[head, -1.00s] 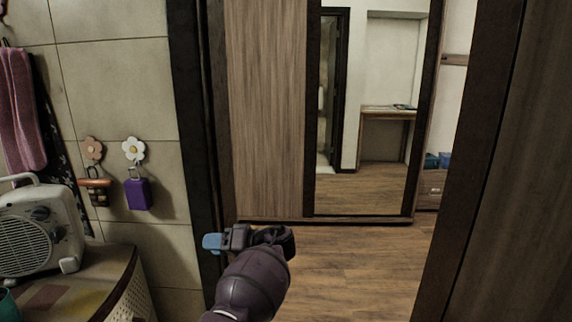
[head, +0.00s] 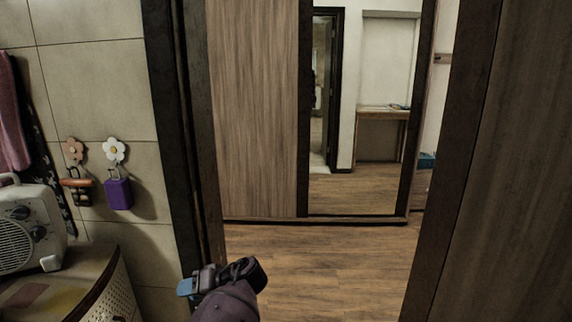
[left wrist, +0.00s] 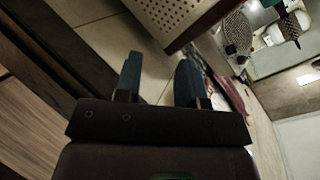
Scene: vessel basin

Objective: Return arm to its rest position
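My left gripper (head: 186,287) shows at the bottom of the head view, left of centre, in front of the dark door frame. Its dark arm comes up from the bottom edge. In the left wrist view its two blue fingers (left wrist: 158,76) stand apart with nothing between them, over pale tiles. My right gripper is not in view.
A doorway with dark posts (head: 178,150) opens onto a wood floor (head: 320,265) that looks clear. A mirrored wardrobe (head: 255,120) stands beyond. At left, a white heater (head: 30,225) sits on a perforated cabinet (head: 112,290). A purple item (head: 118,194) hangs from a flower hook (head: 114,149).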

